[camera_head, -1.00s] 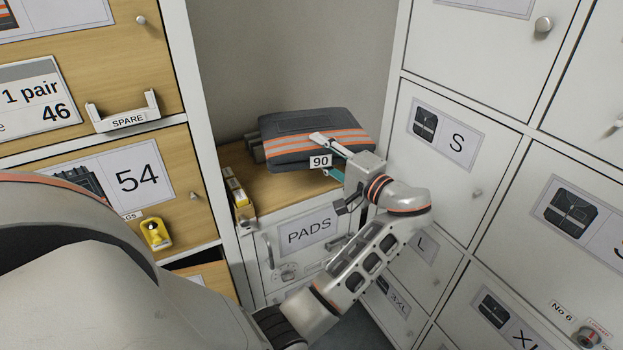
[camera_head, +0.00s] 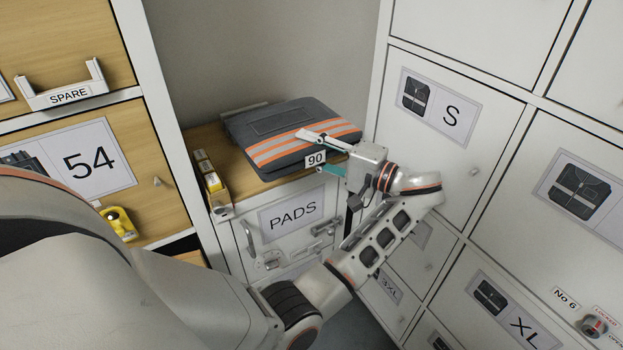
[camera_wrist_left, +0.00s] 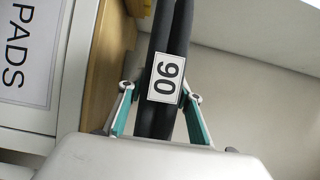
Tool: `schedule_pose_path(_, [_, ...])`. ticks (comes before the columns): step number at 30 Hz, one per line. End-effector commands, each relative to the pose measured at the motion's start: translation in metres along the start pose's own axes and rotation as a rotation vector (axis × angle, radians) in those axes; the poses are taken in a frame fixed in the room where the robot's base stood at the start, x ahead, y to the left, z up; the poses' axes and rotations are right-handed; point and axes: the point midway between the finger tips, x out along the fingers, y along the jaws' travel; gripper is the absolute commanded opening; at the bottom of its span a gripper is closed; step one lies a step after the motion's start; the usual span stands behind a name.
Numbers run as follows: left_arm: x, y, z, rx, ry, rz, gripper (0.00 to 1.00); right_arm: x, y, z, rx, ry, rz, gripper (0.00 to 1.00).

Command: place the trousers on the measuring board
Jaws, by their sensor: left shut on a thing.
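The trousers (camera_head: 285,128) are a dark grey folded pack with orange and pale stripes and a "90" tag. They are over the wooden top of the PADS cabinet, near the back wall; I cannot tell whether they touch it. My left gripper (camera_head: 326,155) is shut on their right edge beside the tag. In the left wrist view, the teal-lined fingers (camera_wrist_left: 160,115) stand on either side of the dark folded trousers (camera_wrist_left: 180,35). I cannot make out the measuring board; a grey edge (camera_head: 250,108) shows behind the trousers. My right gripper is not in view.
The PADS cabinet (camera_head: 294,212) has a wooden top (camera_head: 205,137), with a small box of yellow items (camera_head: 209,176) at its left front. A white locker wall (camera_head: 440,150) stands close on the right. Wooden-fronted lockers (camera_head: 100,130) stand on the left.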

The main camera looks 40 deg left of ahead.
Motion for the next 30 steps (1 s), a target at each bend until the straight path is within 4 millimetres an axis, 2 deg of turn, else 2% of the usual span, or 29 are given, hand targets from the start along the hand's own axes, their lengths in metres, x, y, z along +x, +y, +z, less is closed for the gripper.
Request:
schedule_pose_path(1, [0.0, 0.011, 0.0, 0.002, -0.002, -0.006, 0.0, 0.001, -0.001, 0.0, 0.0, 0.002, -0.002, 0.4])
schedule_pose_path(3, [0.0, 0.019, 0.0, 0.0, -0.002, -0.006, 0.0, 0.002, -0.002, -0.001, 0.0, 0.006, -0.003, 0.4])
schedule_pose_path(11, [0.0, 0.037, 0.0, -0.002, -0.001, -0.005, 0.0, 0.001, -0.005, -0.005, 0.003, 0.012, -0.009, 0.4])
schedule_pose_path(19, [0.0, 0.08, 0.0, 0.001, -0.001, -0.007, 0.0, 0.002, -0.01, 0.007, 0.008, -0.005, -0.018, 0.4])
schedule_pose_path(22, [0.0, 0.086, 0.0, -0.002, -0.001, -0.007, 0.0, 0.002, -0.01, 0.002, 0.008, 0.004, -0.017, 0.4])
schedule_pose_path(29, [0.0, 0.086, 0.0, -0.006, -0.001, -0.005, 0.0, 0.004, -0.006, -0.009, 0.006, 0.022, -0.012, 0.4])
schedule_pose_path(30, [0.0, 0.088, 0.0, -0.002, 0.001, 0.0, 0.37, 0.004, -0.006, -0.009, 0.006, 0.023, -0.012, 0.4])
